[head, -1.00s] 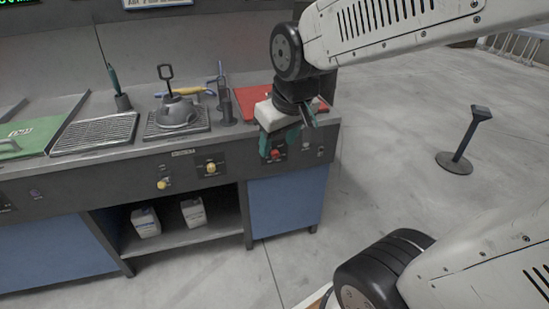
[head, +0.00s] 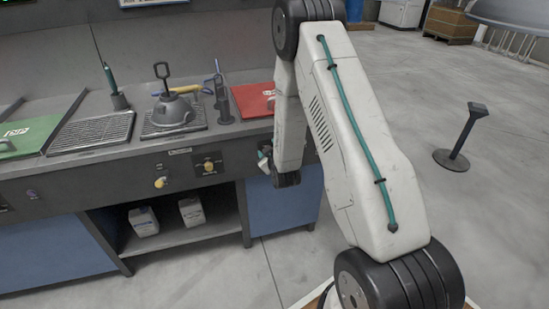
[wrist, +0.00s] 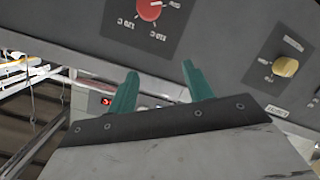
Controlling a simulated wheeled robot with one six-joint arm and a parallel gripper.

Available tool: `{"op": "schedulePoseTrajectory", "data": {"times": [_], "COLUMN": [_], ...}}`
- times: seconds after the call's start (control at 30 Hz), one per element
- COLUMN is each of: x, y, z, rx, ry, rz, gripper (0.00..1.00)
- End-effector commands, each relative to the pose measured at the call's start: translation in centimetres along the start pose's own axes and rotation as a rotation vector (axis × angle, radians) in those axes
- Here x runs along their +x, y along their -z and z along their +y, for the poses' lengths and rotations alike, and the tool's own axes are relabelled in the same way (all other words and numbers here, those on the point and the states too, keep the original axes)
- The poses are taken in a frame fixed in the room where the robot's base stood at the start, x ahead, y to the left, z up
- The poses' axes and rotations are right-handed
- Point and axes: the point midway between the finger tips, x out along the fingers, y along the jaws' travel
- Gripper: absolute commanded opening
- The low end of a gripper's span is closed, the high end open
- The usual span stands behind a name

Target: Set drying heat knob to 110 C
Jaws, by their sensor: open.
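The red round knob (wrist: 150,9) is at the top edge of the wrist view, partly cut off. It sits on a dark panel, with small temperature marks printed upside down around it and a pale pointer line. I cannot tell surely which mark it points at. My gripper (wrist: 159,70) has two teal fingers spread apart with nothing between them. The fingertips lie below the knob in the picture, apart from it. In the head view my arm covers the red knob and most of my gripper.
A yellow knob (wrist: 286,67) is on the panel at right in the wrist view. The head view shows two yellow knobs (head: 160,182) (head: 208,166) on the counter front. A red board (head: 252,98) and a grey domed pot (head: 174,110) stand on the counter. The floor at right is open around a black post (head: 461,137).

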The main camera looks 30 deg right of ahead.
Motion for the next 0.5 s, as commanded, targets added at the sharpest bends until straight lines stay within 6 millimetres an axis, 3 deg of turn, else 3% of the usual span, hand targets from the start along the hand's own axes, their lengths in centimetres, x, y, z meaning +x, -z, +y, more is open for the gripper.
{"op": "schedulePoseTrajectory", "data": {"times": [0.03, 0.2, 0.33, 0.5], "x": [0.0, -0.8, -1.5, -1.0], "y": [-2.3, -6.5, -8.1, -8.5], "z": [-0.7, -1.6, -1.9, -1.8], "rx": [-0.018, -0.077, -0.103, -0.113], "ry": [-0.027, -0.125, -0.17, -0.19], "rz": [0.018, 0.101, 0.137, 0.154], "gripper": [0.51, 0.51, 0.51, 0.51]}}
